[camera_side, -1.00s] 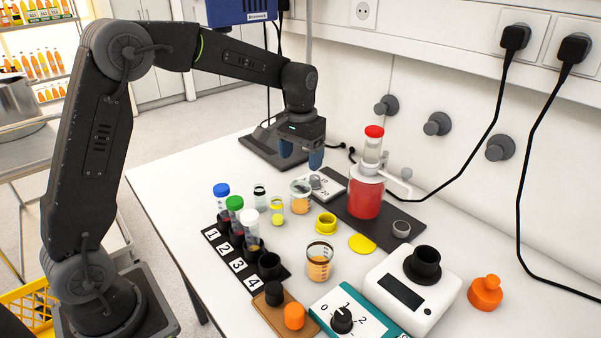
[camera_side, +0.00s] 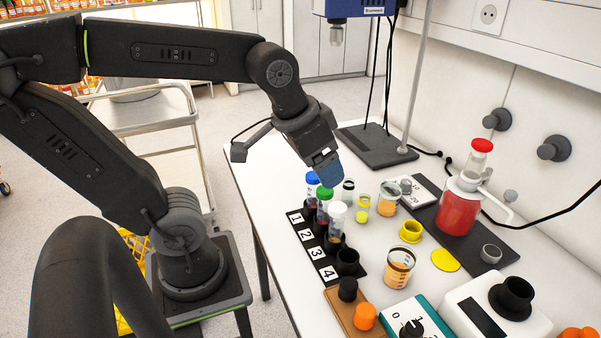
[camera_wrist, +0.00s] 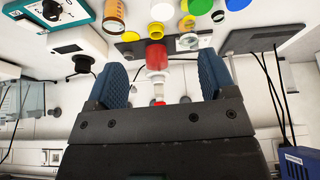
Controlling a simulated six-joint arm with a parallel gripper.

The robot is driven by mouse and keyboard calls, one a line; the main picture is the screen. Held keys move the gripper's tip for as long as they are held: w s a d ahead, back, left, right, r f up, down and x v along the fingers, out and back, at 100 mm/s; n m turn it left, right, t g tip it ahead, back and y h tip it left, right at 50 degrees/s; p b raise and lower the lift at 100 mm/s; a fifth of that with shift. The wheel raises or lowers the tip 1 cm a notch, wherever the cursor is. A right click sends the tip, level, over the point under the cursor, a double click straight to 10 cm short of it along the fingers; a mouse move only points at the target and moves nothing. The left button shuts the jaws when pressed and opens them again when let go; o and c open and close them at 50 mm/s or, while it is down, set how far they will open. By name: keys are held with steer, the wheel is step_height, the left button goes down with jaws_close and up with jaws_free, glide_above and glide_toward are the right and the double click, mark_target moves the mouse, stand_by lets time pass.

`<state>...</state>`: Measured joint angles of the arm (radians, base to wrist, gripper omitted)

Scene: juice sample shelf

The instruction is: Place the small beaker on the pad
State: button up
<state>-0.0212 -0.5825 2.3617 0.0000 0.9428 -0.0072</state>
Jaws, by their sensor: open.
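Two clear beakers with orange contents stand upright on the white bench: a front one (camera_side: 398,270) and a rear one (camera_side: 388,205), which looks smaller. Both also show in the wrist view, the front one (camera_wrist: 120,29) and the rear one (camera_wrist: 187,24). A flat round yellow pad (camera_side: 445,260) lies bare to the right of the front beaker. My gripper (camera_side: 330,172) is in the air near the capped tubes, left of both beakers. In the wrist view its blue fingers (camera_wrist: 163,75) are apart, with nothing held between them.
A numbered black rack (camera_side: 325,262) holds tubes with blue, green and white caps, close to my gripper. A yellow ring (camera_side: 410,231), a yellow-filled vial (camera_side: 362,209) and a red flask (camera_side: 459,211) stand nearby. A white device (camera_side: 490,308) is at front right.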

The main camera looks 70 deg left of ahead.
steer(key=s, duration=0.1)
steer(key=s+f, duration=0.1)
steer(key=s, duration=0.1)
steer(key=shift+d+f+t, duration=0.1)
steer(key=shift+d+t, duration=0.1)
steer(key=shift+t, duration=0.2)
steer(key=shift+s+f, duration=0.15)
steer(key=shift+s, duration=0.05)
steer(key=shift+c, duration=1.1)
